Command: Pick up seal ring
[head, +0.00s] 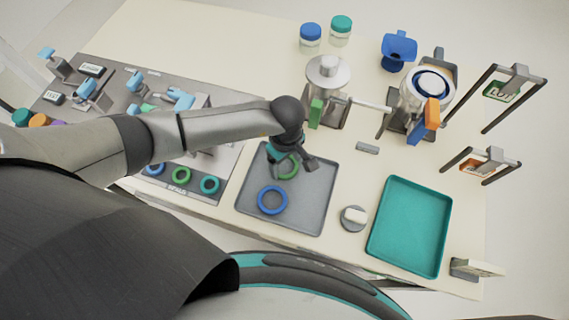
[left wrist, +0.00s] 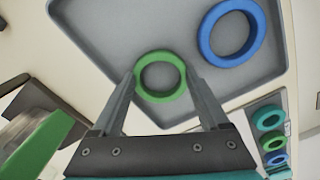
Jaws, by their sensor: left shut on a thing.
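A green seal ring (head: 294,172) is at the grey tray (head: 305,215). It also shows in the left wrist view (left wrist: 160,97), between the fingertips of my left gripper (left wrist: 162,80). My left gripper (head: 285,165) is shut on the green ring, with one finger against each outer side. I cannot tell whether the ring touches the tray floor. A blue seal ring (head: 272,212) lies flat in the same tray, apart from the gripper, and shows at upper right in the wrist view (left wrist: 246,58). My right gripper is not in view.
An empty teal tray (head: 409,262) stands at right, with a small grey round piece (head: 353,219) beside the grey tray. A grey panel (head: 226,182) with more rings lies left. Stands (head: 327,75) and a blue funnel (head: 398,50) are behind.

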